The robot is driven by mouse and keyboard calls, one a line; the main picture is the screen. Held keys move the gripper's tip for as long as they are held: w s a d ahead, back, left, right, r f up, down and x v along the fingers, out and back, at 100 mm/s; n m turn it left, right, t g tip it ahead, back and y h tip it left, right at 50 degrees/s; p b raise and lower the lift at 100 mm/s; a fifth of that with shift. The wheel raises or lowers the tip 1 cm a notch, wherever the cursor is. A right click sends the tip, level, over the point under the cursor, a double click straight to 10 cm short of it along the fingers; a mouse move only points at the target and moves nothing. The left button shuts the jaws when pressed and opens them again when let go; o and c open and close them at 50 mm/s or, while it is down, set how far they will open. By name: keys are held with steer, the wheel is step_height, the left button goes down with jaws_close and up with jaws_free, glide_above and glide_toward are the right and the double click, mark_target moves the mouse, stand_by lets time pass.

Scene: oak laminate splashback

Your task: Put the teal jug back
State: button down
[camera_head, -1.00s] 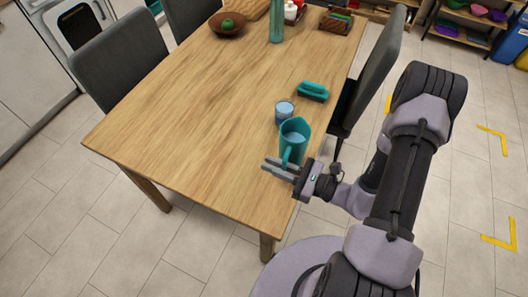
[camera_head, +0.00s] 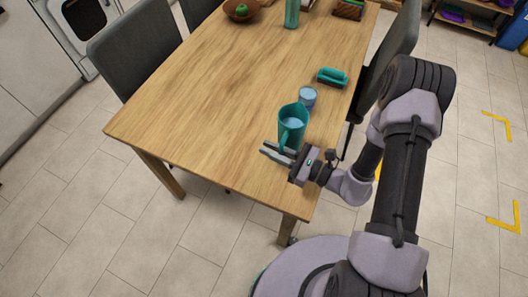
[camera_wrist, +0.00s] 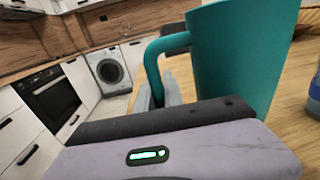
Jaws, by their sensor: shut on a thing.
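A blue cup (camera_head: 307,98) stands just behind the jug. A teal brush-like object (camera_head: 332,77) lies beyond it. A teal bottle (camera_head: 292,13) and a brown bowl (camera_head: 237,15) with green fruit are at the far end. Chairs (camera_head: 140,50) flank the table (camera_head: 200,100). Its middle and left are clear.

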steer(key=shift+w+a+f+b, duration=0.3)
steer(key=shift+a+f+b, duration=0.1)
steer(key=shift+f, duration=0.2)
steer(key=shift+w+a+f+b, duration=0.25)
steer(key=shift+a+f+b, duration=0.1)
steer(key=shift+f, duration=0.3)
steer(key=shift+w+a+f+b, duration=0.3)
steer(key=shift+a+f+b, duration=0.1)
steer(key=shift+f, duration=0.2)
steer(key=shift+f, duration=0.15)
steer(key=c, duration=1.5)
jaws_free()
steer(key=shift+o, duration=0.2)
